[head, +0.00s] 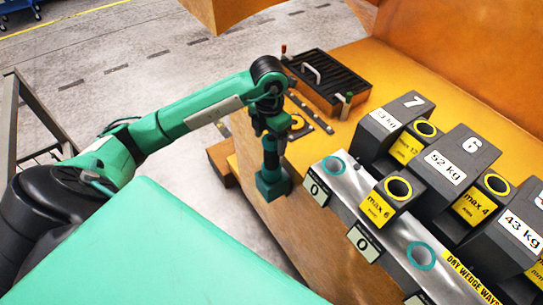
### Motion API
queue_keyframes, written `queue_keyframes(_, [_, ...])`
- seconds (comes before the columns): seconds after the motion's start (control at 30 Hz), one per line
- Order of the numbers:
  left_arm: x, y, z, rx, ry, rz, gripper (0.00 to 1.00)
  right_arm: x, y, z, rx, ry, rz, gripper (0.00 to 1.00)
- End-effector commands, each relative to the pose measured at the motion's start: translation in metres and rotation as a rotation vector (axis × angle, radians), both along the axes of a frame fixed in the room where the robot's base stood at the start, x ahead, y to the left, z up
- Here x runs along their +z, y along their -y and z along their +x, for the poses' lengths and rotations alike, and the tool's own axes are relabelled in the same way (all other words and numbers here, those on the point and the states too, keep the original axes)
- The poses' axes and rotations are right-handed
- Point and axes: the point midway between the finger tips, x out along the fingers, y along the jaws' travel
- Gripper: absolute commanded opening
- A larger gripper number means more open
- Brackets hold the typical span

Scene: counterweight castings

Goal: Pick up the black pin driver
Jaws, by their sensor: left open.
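I cannot pick out the black pin driver with certainty in the head view. My right gripper is not in view.
An orange structure (460,45) rises behind. Grey floor (150,60) is open at upper left, beside a metal frame (38,115).

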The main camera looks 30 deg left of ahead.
Motion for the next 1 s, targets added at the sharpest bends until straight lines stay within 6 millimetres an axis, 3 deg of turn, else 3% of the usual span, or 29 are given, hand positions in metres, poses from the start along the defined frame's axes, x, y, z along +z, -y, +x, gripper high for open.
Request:
queue_keyframes(0.1, [-0.014, 0.004, 0.003, 0.001, -0.006, -0.002, 0.73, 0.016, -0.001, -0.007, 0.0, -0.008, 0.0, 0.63])
queue_keyframes(0.3, [-0.036, 0.003, 0.003, 0.001, -0.003, 0.001, 0.73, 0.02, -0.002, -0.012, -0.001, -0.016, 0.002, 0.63])
queue_keyframes(0.57, [-0.04, 0.003, 0.004, 0.0, -0.001, 0.0, 0.73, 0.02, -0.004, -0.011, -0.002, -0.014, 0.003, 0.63])
queue_keyframes(0.93, [-0.039, 0.003, 0.004, 0.0, -0.001, 0.0, 0.01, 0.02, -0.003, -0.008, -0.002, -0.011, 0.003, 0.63])
queue_keyframes(1.0, [-0.039, 0.003, 0.004, 0.0, -0.001, 0.0, 0.0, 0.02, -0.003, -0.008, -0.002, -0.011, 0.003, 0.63])
